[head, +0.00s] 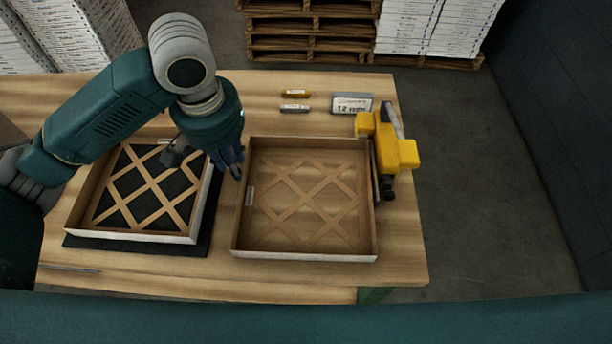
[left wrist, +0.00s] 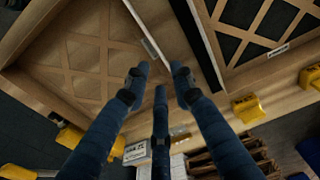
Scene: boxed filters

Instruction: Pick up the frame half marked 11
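Two square wooden frame halves with crossed lattice strips lie on the workbench. The left frame half (head: 142,236) rests on a black mat (head: 225,190); the right frame half (head: 305,256) lies on bare wood. Each has a small pale label on an inner wall, one on the left half (head: 164,142) and one on the right half (head: 250,196); their marks are too small to read. My left gripper (head: 233,172) is above the near-touching walls of the two halves, by the right half's left wall. Its blue fingers (left wrist: 158,80) are spread and empty. My right gripper is out of view.
A yellow clamp (head: 385,145) stands at the right half's right side. A sign reading 12 mm (head: 352,103) and two small blocks, yellow (head: 296,93) and grey (head: 294,108), are at the back. Pallets (head: 310,35) with white stacks stand behind the bench.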

